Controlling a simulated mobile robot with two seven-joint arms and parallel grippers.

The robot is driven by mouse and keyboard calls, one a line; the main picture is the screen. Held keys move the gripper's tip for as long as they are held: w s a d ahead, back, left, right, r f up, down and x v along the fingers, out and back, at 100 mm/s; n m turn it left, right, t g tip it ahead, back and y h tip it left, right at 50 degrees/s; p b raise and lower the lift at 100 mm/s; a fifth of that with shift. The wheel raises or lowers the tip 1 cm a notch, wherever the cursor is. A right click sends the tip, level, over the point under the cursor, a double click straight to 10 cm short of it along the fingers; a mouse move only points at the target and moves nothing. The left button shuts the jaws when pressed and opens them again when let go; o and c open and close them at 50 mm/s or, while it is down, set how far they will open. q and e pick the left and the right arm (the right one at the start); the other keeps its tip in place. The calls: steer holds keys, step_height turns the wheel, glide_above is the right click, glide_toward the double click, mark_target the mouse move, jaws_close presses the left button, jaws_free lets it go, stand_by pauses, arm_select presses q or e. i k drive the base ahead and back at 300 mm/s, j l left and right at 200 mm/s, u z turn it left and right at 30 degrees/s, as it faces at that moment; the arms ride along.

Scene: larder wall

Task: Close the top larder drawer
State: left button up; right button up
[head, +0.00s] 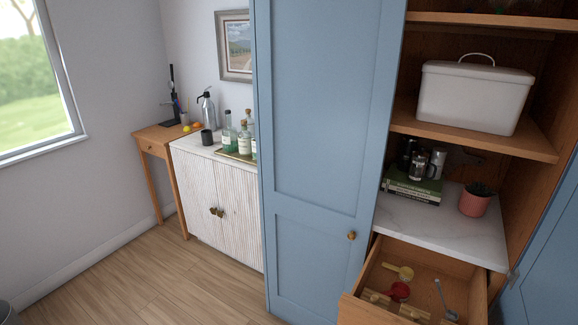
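The top larder drawer (368,311) is pulled out below the white marble shelf at the bottom right of the head view. It is wooden, and its front edge runs past the bottom of the picture. Inside it lie a yellow scoop (401,272), a red scoop (398,292), a grey metal utensil (443,299) and some small wooden pieces. Neither of my grippers shows in this view.
A blue larder door (316,110) with a brass knob (351,235) stands open left of the drawer. The marble shelf (450,225) holds books (411,187) and a pink plant pot (474,203). Another blue door (550,260) is at right. Wooden floor is clear at left.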

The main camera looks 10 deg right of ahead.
mark_target(464, 284)
steer(key=z, duration=1.6)
